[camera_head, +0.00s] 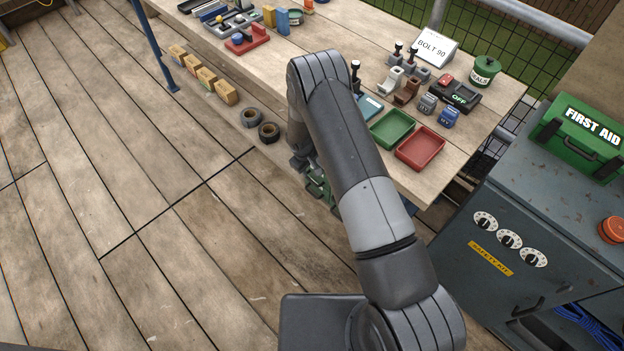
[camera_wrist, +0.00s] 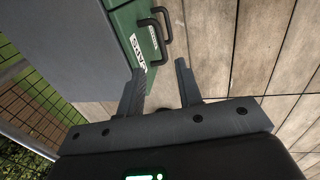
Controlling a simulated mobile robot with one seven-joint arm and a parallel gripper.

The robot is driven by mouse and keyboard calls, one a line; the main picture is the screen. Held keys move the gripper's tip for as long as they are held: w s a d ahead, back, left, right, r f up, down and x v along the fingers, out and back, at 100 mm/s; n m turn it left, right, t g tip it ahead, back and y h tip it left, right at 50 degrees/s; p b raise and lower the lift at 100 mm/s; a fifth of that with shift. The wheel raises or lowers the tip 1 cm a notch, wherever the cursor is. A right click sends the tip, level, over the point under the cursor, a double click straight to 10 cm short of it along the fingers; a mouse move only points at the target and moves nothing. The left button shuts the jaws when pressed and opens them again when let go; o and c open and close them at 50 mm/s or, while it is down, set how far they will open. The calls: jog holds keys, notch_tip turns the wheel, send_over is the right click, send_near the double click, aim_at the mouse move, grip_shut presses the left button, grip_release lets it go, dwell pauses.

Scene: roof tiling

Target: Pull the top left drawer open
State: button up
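In the wrist view, a green drawer front (camera_wrist: 127,30) carries a black bar handle (camera_wrist: 155,36) and a white label with dark lettering, only partly readable. My gripper (camera_wrist: 160,80) is open and empty. Its two fingers point toward the drawer front, with the handle ahead of them and apart from them. Another handle is partly visible at the top edge. Whether this front is the top left drawer, I cannot tell. In the head view my arm hides most of this area, and a little green (camera_head: 318,190) shows beside it under the bench.
The wooden workbench (camera_head: 330,30) holds a green tray (camera_head: 392,129), a red tray (camera_head: 421,148) and several small parts. A grey cabinet (camera_head: 470,240) with dials and a first aid box (camera_head: 580,138) stands at right. The plank deck (camera_head: 120,200) is clear at left.

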aim_at(313, 182)
jog(key=f, duration=0.3)
jog(key=w+d+f, duration=0.1)
jog(key=f, duration=0.6)
jog(key=shift+w+d, duration=0.15)
jog(key=shift+w, duration=0.05)
grip_shut()
dwell(0.3)
